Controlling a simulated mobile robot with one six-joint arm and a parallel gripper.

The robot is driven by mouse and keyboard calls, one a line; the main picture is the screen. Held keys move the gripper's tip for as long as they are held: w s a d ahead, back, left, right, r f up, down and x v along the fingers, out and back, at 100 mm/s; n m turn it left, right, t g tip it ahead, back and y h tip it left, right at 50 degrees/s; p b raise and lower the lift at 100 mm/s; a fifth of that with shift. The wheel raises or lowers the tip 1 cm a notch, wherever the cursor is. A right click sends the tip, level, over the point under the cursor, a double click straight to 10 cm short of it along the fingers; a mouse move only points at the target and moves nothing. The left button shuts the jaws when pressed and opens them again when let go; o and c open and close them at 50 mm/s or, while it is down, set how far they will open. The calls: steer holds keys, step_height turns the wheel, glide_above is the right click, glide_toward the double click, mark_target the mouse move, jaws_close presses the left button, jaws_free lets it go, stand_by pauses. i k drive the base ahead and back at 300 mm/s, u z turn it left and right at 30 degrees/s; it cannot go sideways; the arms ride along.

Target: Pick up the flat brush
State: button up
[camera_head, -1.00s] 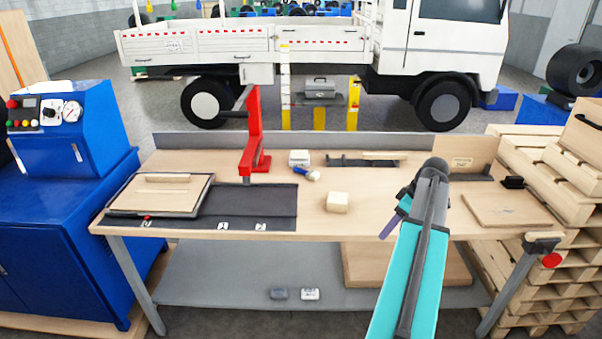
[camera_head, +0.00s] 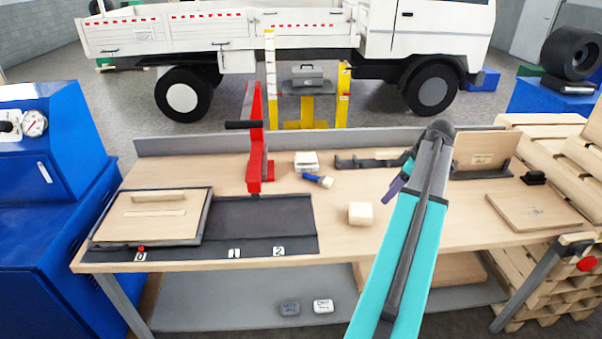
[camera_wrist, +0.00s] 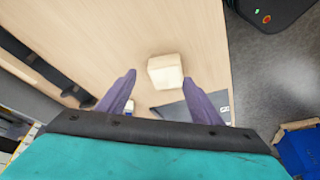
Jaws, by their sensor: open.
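The flat brush (camera_head: 318,180) has a blue handle and a pale head. It lies on the workbench beside a white block-like item, right of the red press. My gripper (camera_head: 394,188) hangs above the bench to the right of the brush, apart from it. In the wrist view the two purple fingers of my gripper (camera_wrist: 159,77) are spread, with nothing held. A pale wooden block (camera_wrist: 166,72) shows beyond the fingertips, below them on the bench. I cannot make out the brush clearly in the wrist view.
The red press (camera_head: 254,150) stands upright left of the brush. The white item (camera_head: 306,161) is close behind it. A dark rack (camera_head: 365,162) lies along the back. The wooden block (camera_head: 360,213) stands in front. Bare bench lies between brush and block.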

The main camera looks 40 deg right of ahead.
mark_target(324, 181)
steer(key=z, duration=0.05)
steer(key=i, duration=0.85)
